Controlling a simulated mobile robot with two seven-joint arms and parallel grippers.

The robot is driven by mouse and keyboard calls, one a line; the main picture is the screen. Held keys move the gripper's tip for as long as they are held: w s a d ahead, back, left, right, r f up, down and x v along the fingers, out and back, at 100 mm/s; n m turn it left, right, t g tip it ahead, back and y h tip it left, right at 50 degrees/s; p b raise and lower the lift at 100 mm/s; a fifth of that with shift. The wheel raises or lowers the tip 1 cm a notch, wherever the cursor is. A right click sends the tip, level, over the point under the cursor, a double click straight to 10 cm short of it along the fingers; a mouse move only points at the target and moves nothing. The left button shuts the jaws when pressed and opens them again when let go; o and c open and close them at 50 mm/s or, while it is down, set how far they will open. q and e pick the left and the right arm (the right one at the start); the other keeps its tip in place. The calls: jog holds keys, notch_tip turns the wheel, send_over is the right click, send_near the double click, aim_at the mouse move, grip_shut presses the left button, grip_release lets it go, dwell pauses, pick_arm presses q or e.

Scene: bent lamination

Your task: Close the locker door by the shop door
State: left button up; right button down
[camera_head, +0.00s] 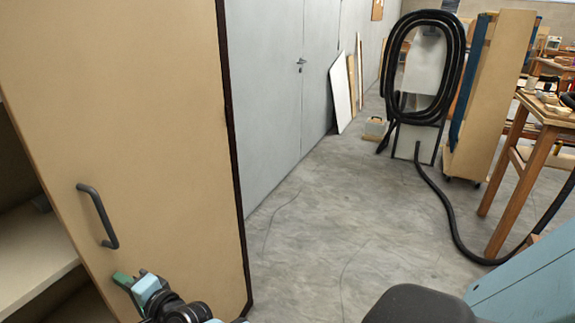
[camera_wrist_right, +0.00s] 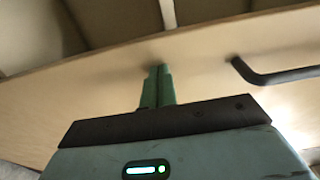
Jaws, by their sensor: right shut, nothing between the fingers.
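The locker door (camera_head: 140,120) is a tall tan panel with a dark edge on the left of the head view. It stands open, with the locker's shelves (camera_head: 35,255) showing to its left. Its black bar handle (camera_head: 98,215) is on the face towards me and also shows in the right wrist view (camera_wrist_right: 275,75). My right gripper (camera_head: 122,279) is shut and empty, just below the handle. In the wrist view its green fingertips (camera_wrist_right: 159,70) are at the door's face, left of the handle; they look to be touching it. My left gripper is out of view.
The grey shop door (camera_head: 270,90) with a lever handle is behind the locker door. A white board (camera_head: 341,93) leans on the wall. A coiled black hose (camera_head: 455,90) hangs on a stand, trailing across the floor by a wooden workbench (camera_head: 530,155). The middle floor (camera_head: 340,220) is clear.

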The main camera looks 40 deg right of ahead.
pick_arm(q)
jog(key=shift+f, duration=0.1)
pick_arm(e)
jog(key=shift+w+a, duration=0.15)
jog(key=shift+w, duration=0.15)
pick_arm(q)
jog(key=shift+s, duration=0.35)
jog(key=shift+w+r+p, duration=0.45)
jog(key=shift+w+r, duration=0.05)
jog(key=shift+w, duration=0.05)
pick_arm(e)
jog(key=v, duration=0.8)
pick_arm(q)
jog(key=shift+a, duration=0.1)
pick_arm(e)
jog(key=shift+r, duration=0.1)
